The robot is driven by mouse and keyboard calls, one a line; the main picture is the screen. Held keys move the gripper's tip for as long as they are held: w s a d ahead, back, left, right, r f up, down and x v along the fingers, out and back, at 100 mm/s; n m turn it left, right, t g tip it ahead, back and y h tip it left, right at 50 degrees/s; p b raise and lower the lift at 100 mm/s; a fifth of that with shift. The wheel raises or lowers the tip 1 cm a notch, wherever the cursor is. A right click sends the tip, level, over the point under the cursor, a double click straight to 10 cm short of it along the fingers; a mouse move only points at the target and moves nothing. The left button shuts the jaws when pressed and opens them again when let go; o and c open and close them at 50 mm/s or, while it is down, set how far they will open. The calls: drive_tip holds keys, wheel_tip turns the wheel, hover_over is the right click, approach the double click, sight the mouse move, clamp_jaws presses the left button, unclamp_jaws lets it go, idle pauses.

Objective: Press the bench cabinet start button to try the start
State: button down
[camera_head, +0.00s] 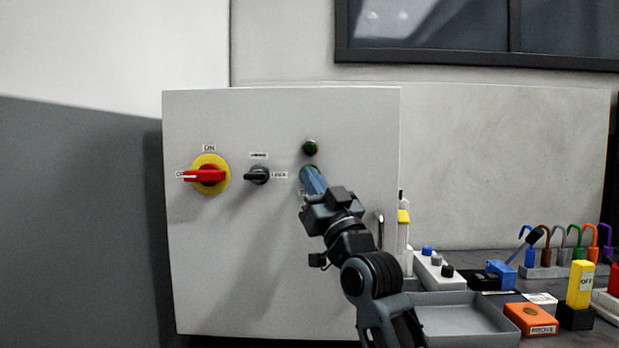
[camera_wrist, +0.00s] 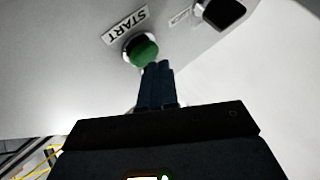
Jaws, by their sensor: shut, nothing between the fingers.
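The bench cabinet (camera_head: 270,260) is a light grey box with controls on its front. The green start button (camera_wrist: 143,50) sits beside a START label (camera_wrist: 126,26) in the wrist view. My gripper (camera_wrist: 156,68) is shut and empty, its blue fingertips at the lower edge of the button; I cannot tell whether they touch it.
A red and yellow rotary switch (camera_head: 206,175) points toward OFF at left, with a black selector (camera_head: 257,175) beside it. Right of the cabinet are a grey tray (camera_head: 465,318), an orange box (camera_head: 531,319), a yellow block (camera_head: 580,284) and several coloured padlocks. The cabinet's lower front is clear.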

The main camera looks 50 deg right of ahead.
drive_tip(key=shift+w+d+b, duration=0.3)
drive_tip(key=shift+d+b, duration=0.05)
drive_tip(key=shift+b, duration=0.05)
idle(0.5)
drive_tip(key=shift+s+a, duration=0.1)
drive_tip(key=shift+a, duration=0.05)
drive_tip(key=shift+s+a, duration=0.45)
drive_tip(key=shift+a, duration=0.1)
drive_tip(key=shift+a+p, duration=0.1)
drive_tip(key=shift+p, duration=0.25)
drive_tip(key=s+a, duration=0.1)
drive_tip(key=a, duration=0.1)
drive_tip(key=s+a+p, duration=0.1)
drive_tip(key=s, duration=0.1)
drive_tip(key=shift+a+p, duration=0.3)
drive_tip(key=shift+a, duration=0.1)
idle(0.8)
